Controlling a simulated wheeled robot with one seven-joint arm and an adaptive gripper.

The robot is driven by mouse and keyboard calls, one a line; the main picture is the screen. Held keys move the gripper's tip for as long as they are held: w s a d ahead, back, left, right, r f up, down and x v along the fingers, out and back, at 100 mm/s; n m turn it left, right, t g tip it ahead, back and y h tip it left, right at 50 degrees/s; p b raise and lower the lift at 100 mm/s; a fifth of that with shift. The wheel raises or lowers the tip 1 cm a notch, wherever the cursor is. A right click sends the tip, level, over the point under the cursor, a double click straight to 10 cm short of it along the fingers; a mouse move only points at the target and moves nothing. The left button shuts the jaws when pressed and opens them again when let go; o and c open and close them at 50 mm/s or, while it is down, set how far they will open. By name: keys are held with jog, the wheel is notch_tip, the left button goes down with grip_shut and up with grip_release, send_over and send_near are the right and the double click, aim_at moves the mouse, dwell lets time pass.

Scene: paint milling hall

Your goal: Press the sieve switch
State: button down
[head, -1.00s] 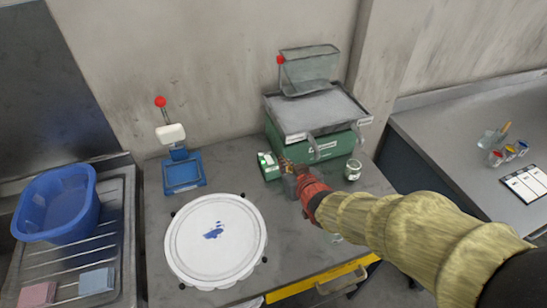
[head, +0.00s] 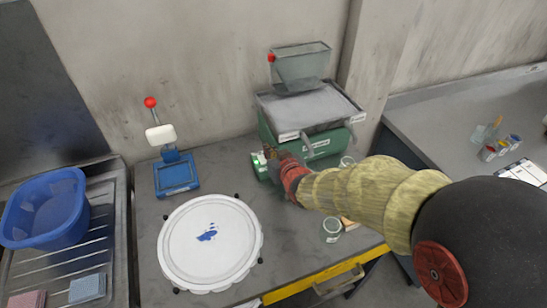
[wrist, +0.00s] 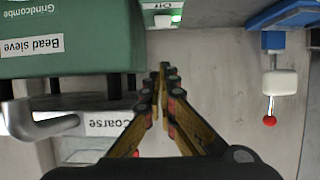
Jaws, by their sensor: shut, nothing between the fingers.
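The bead sieve (head: 322,143) is a green machine with a grey top tray at the back of the bench. Its green side with a "Bead sieve" label fills the upper left of the wrist view (wrist: 70,60). The sieve switch is a small green box with a white face (head: 258,163) at the sieve's left. My gripper (wrist: 163,72) is shut and empty. In the head view my gripper (head: 272,154) partly covers the switch; contact cannot be told.
A blue stand with a red-knobbed lever (head: 176,176) is left of the switch. A round white lid (head: 210,245) lies in front. A glass jar (head: 332,228) stands under my arm. A sink with a blue tub (head: 45,210) is at left.

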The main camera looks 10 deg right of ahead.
aim_at(262, 159)
jog(key=x, duration=0.3)
jog(key=shift+w+a+f+b, duration=0.1)
jog(key=shift+w+f+b, duration=0.05)
jog(key=shift+f+b, duration=0.15)
notch_tip(262, 159, down, 2)
jog(key=shift+f+b, duration=0.15)
jog(key=shift+b, duration=0.3)
jog(key=shift+s+f, duration=0.3)
jog(key=shift+f, duration=0.35)
jog(key=shift+s+f+b, duration=0.25)
jog(key=shift+f+b, duration=0.45)
jog(key=shift+b, duration=0.35)
jog(key=shift+r+p, duration=0.2)
jog(key=shift+p, duration=0.1)
jog(key=shift+r, duration=0.1)
jog(key=shift+r+p, duration=0.35)
jog(key=shift+r, duration=0.35)
